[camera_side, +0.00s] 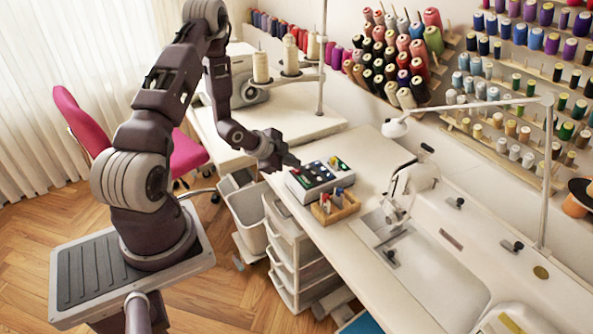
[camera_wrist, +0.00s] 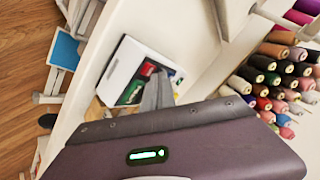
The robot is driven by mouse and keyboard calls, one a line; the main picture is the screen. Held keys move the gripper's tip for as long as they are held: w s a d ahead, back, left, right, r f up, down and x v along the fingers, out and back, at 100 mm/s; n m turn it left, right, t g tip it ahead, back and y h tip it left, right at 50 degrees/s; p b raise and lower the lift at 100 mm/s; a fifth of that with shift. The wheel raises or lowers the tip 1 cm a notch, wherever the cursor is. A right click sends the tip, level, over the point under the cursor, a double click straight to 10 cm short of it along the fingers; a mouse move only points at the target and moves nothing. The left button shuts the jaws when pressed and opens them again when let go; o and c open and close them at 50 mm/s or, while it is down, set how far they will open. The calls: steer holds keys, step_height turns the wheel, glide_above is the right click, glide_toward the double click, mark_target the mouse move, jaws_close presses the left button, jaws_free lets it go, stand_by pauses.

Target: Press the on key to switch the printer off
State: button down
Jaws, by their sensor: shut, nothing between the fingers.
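A grey box with a dark top panel and coloured keys (camera_side: 314,182) stands on the white table in the side view. I take it to be the printer; its key labels are too small to read. In the wrist view a white box with a red and a green part (camera_wrist: 122,68) shows, partly hidden behind my fingers. My gripper (camera_side: 296,163) is shut and empty. It is at the box's upper left in the side view, seemingly above its edge; I cannot tell whether it touches. In the wrist view my gripper (camera_wrist: 158,88) overlaps the box's right part.
A small wooden holder with coloured items (camera_side: 335,206) stands just in front of the box. A sewing machine (camera_side: 410,190) is to its right. Thread spools (camera_side: 400,55) line the wall. White drawers (camera_side: 296,250) stand below the table edge. The table behind the box is clear.

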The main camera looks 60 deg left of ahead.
mark_target(294, 173)
steer(key=shift+f, duration=0.45)
stand_by(0.4)
steer(key=shift+r, duration=0.85)
steer(key=shift+r, duration=0.1)
steer(key=shift+r, duration=2.45)
